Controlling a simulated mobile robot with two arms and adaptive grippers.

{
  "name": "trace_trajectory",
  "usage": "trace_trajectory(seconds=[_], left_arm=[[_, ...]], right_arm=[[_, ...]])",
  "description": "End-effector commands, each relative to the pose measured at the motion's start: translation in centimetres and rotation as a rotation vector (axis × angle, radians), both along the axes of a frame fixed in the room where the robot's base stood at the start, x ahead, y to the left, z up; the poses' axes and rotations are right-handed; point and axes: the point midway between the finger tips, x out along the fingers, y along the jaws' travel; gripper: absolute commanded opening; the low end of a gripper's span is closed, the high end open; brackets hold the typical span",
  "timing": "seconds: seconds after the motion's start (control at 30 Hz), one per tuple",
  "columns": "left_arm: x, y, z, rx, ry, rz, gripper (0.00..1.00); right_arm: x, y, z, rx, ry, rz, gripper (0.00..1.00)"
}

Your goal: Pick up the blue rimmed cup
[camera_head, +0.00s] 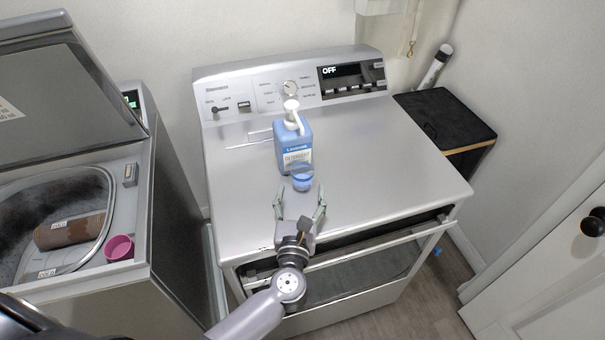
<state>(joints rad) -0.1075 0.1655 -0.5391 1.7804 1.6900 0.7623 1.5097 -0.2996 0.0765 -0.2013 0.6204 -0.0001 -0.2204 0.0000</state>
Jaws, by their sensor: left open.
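The blue rimmed cup (302,179) is a small, translucent blue cup. It stands on the silver top of the right-hand machine, just in front of the blue detergent bottle (294,145). My left gripper (301,193) reaches in from the front, its two fingers spread open to either side. The fingertips are at about the near edge of the cup, and nothing is held between them. Whether the fingers touch the cup cannot be told. My right gripper is not in view.
The bottle, with a white pump, stands close behind the cup. The machine's top (390,150) is clear to the right. An open washer (135,205) at left has a pink cup (119,247) on its rim and a brown roll (70,231) inside. A black-topped box (445,118) stands at right.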

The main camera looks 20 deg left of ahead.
Motion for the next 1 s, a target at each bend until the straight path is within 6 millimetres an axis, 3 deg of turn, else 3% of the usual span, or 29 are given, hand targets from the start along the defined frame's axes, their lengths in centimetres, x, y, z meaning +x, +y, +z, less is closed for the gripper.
trace_trajectory(seconds=[0.63, 1.0], left_arm=[[6.5, 1.6, -0.2, 0.002, -0.001, -0.002, 0.68], [6.9, 1.7, -0.4, 0.001, 0.001, -0.001, 0.64]], right_arm=[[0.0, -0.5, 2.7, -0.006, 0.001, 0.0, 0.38], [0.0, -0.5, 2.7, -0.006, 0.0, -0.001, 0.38]])
